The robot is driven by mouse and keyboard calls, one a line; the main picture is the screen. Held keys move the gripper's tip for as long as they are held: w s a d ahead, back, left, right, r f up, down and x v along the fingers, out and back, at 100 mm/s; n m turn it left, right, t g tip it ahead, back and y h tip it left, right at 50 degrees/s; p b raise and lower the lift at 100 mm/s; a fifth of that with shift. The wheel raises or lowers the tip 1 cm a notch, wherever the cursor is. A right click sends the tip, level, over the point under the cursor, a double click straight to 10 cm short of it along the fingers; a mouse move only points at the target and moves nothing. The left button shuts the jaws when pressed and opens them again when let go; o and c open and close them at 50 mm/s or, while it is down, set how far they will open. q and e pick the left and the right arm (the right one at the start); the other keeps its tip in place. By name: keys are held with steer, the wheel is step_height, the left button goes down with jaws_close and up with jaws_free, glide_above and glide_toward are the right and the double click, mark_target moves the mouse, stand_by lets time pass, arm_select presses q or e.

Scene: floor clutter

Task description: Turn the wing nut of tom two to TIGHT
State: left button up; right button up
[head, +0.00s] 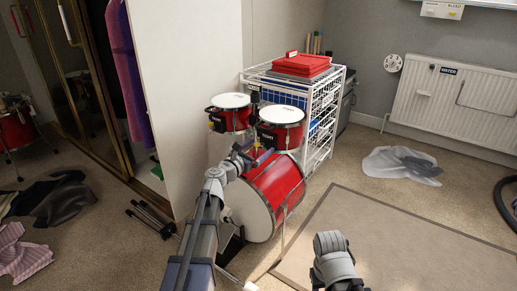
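Two small red toms with white heads are mounted above a red bass drum (270,193). The left tom (230,112) and the right tom (281,129) each carry a small dark label, too small to read surely, so I cannot confirm which is tom two. A black bracket (255,97) stands up between the toms. My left gripper (257,156) is just below the toms, close to the lower left of the right tom. Its fingers are small and partly hidden, and any wing nut there is not clear. My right arm shows at the bottom, but its gripper does not.
A white panel (185,95) is at left. Black stand legs (151,219) lie on the carpet. A clear plastic bag (400,165) lies right, beyond the bordered rug (400,240).

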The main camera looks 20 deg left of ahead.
arm_select(q)
steer(key=c, duration=1.3)
steer(key=shift+o, duration=0.2)
steer(key=shift+m, duration=0.3)
steer(key=m, duration=0.3)
steer(key=shift+d+m, duration=0.1)
steer(key=shift+m, duration=0.2)
steer(key=m, duration=0.3)
steer(key=shift+m, duration=0.3)
steer(key=m, duration=0.4)
steer(key=shift+s+d+f, duration=0.1)
steer(key=shift+f, duration=0.05)
steer(key=shift+m, duration=2)
